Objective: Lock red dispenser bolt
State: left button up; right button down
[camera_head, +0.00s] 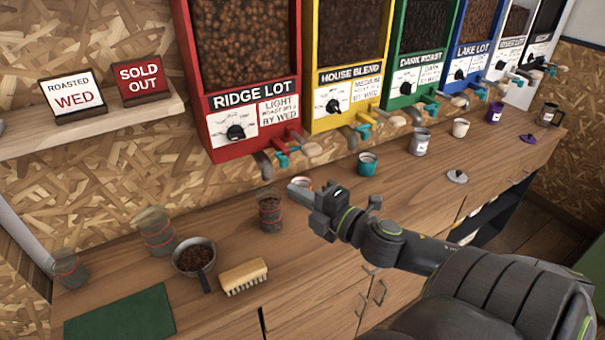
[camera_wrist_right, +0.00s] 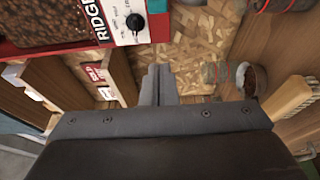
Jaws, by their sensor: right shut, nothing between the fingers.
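The red dispenser (camera_head: 203,70), labelled RIDGE LOT and holding beans, hangs on the wall at the left end of the row. Under its front are a grey spout (camera_head: 263,166), a teal bolt part (camera_head: 282,160) and a pale rounded handle (camera_head: 312,150). I cannot tell the bolt's position. My right gripper (camera_head: 299,190) is shut and empty, below the spout area and above the counter. Its shut fingers (camera_wrist_right: 158,85) also show in the right wrist view, with the red dispenser (camera_wrist_right: 158,28) to the upper left. My left gripper is not in view.
A jar of beans (camera_head: 270,213) stands left of my right gripper. A bean scoop (camera_head: 194,256), a brush (camera_head: 243,276) and a green mat (camera_head: 120,317) lie at the counter's left. Cups, including a teal one (camera_head: 368,164), stand beneath the other dispensers.

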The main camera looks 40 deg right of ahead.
jog(key=shift+s, duration=0.35)
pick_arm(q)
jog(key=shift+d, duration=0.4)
